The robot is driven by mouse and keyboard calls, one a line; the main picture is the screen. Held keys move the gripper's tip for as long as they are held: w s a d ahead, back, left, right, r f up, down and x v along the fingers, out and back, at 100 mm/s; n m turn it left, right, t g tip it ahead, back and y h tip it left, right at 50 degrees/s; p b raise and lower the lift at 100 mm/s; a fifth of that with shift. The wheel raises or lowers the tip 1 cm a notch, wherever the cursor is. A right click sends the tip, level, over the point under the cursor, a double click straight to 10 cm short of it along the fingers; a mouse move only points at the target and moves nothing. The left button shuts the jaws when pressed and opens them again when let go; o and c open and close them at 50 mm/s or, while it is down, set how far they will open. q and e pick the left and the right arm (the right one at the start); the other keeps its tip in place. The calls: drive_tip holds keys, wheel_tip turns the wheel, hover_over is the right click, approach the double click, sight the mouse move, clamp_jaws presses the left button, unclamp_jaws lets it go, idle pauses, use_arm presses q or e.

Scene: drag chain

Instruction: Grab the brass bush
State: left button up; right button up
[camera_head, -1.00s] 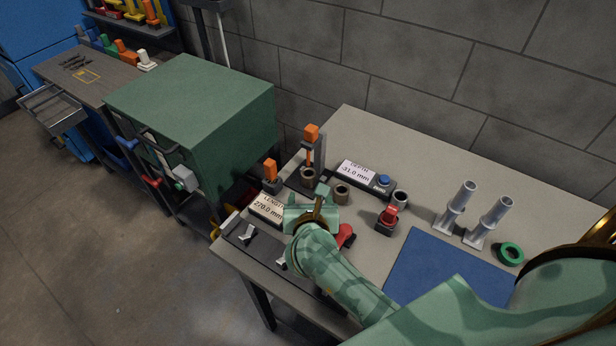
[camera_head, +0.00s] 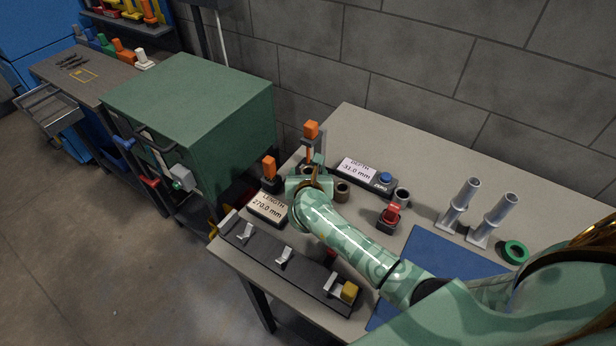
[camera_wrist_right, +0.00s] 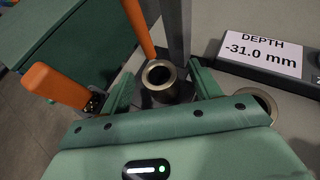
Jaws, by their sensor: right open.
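A short dull-brass hollow bush (camera_wrist_right: 160,78) stands upright at the foot of a grey post in the right wrist view, between the two fingers of my right gripper (camera_wrist_right: 162,88). The fingers are apart, one on each side, and I cannot tell whether either touches it. In the head view my right gripper (camera_head: 312,170) covers this bush. A second brownish bush (camera_head: 342,190) stands just right of the gripper; it also shows in the right wrist view (camera_wrist_right: 262,102). A greyer bush (camera_head: 402,196) stands farther right. My left gripper is not in view.
Close around the gripper are two orange-handled clamps (camera_head: 311,131) (camera_head: 269,168), a length display (camera_head: 267,209) and a depth display (camera_head: 358,170). A red-topped part (camera_head: 390,215), metal tube stands (camera_head: 460,204) and a green ring (camera_head: 515,252) lie right. A black fixture strip (camera_head: 310,273) runs along the front.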

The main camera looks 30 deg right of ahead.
drive_tip(key=c, duration=1.3)
drive_tip(key=shift+o, duration=0.2)
